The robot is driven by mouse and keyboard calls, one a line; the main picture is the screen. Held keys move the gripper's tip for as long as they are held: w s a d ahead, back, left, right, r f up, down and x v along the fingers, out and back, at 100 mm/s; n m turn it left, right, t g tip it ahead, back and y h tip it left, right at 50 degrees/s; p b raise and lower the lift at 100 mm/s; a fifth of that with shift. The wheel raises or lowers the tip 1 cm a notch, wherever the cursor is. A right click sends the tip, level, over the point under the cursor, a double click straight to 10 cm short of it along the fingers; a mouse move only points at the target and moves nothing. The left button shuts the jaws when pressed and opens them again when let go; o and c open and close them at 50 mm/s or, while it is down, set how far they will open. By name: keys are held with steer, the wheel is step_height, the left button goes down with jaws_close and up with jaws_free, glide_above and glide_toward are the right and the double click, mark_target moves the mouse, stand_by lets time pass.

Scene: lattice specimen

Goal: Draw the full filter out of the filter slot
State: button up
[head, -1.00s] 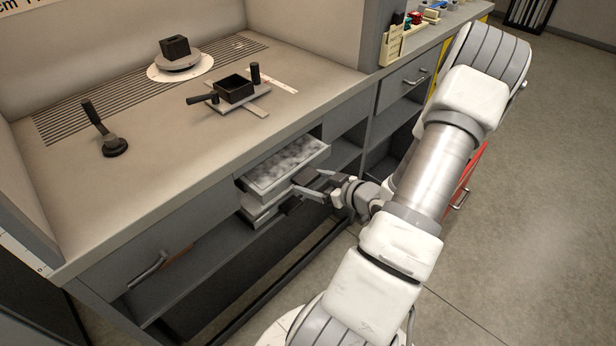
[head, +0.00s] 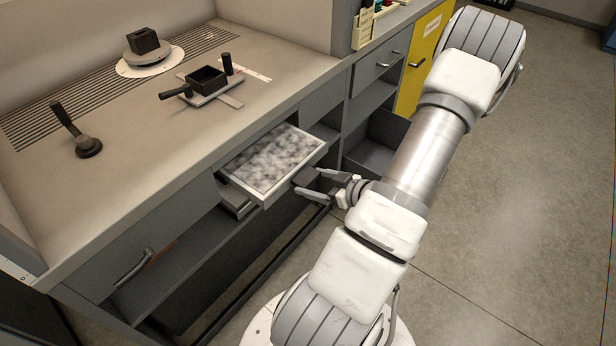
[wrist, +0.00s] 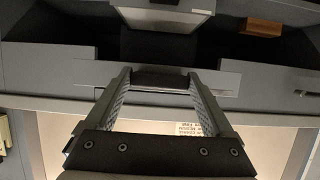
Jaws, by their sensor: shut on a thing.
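The full filter (head: 272,160) is a flat tray-like panel with a pale frame and a mottled grey-white face. In the head view it sticks well out of the filter slot (head: 224,180) under the counter, roughly level. Its back edge is still at the slot opening; how much remains inside is hidden. My gripper (head: 308,183) is at its front edge, shut on a dark grip there. In the wrist view the fingertips (wrist: 160,80) close on this dark grip, in front of the filter's grey front edge (wrist: 222,84).
The counter (head: 130,180) above holds a black lever (head: 78,135) and a dark square mould (head: 207,80). An open grey bin (head: 375,145) and a yellow cabinet (head: 424,60) stand to the right. Floor at right is clear.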

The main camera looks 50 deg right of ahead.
steer(key=s+p, duration=0.2)
steer(key=s, duration=1)
steer(key=shift+s+d, duration=0.4)
steer(key=shift+d, duration=0.05)
stand_by(0.3)
